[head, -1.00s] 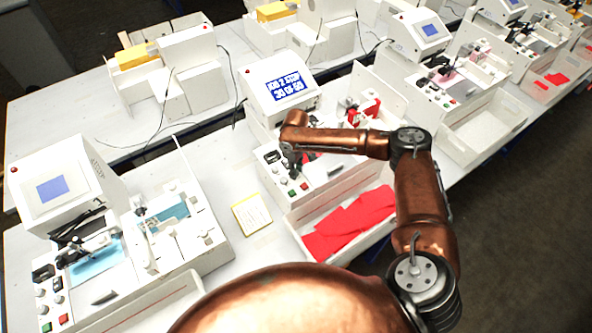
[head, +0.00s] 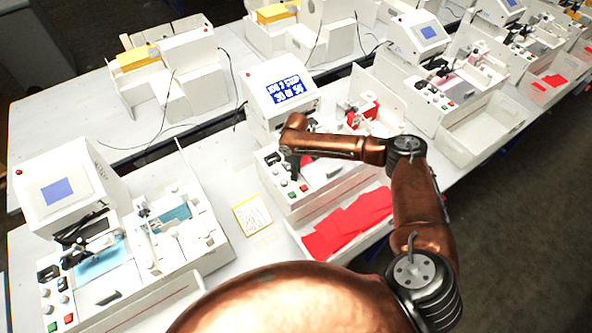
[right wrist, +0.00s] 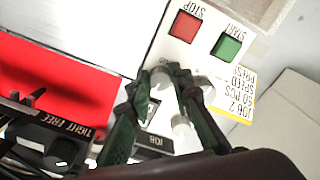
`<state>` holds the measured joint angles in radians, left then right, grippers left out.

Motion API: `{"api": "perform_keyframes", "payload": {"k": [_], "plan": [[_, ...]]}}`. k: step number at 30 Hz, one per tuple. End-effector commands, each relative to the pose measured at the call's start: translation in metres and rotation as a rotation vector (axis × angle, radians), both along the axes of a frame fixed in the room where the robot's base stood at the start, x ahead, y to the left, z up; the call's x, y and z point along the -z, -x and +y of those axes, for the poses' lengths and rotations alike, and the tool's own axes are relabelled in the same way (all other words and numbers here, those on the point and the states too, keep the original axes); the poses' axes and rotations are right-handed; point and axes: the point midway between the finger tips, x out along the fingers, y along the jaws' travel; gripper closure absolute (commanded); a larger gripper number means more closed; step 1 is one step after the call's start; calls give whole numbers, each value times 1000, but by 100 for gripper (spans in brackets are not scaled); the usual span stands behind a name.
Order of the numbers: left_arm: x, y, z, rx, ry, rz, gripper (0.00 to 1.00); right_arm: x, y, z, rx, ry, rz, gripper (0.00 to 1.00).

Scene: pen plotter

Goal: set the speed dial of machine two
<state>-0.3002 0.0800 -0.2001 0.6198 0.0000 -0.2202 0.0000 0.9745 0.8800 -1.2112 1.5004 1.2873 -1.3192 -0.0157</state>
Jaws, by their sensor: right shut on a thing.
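Machine two (head: 262,112) stands in the middle of the bench with a blue screen (head: 289,87) whose small text I cannot read surely. My right gripper (head: 292,160) is over its control panel. In the right wrist view, my right gripper (right wrist: 160,76) has its two dark green fingers closed on a white dial (right wrist: 161,80). The dial's label is hidden, so I cannot tell its setting. Another white knob (right wrist: 182,126) sits beside the fingers. The red STOP button (right wrist: 185,26) and green START button (right wrist: 228,46) are farther along the panel. My left gripper is out of view.
A yellow-edged job card (head: 253,216) lies on the bench left of machine two. Red sheets (head: 345,225) lie in its front tray. Another machine (head: 65,190) stands at the left, and more stand at the upper right.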

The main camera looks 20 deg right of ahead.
Motion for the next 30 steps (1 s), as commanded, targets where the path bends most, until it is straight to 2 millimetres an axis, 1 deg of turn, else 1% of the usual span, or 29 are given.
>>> {"api": "perform_keyframes", "payload": {"k": [1, 6, 15, 21, 30], "plan": [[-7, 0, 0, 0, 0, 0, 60, -3, 1, 0, -38, -1, 1, 100], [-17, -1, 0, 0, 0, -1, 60, -2, 0, 0, -184, -1, 1, 100], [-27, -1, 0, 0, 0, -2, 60, -1, 0, 0, -403, -2, 0, 100], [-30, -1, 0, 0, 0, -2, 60, -1, -1, 0, -495, 0, -2, 100], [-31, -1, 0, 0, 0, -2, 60, -1, -2, 0, -548, 0, -2, 100]]}}
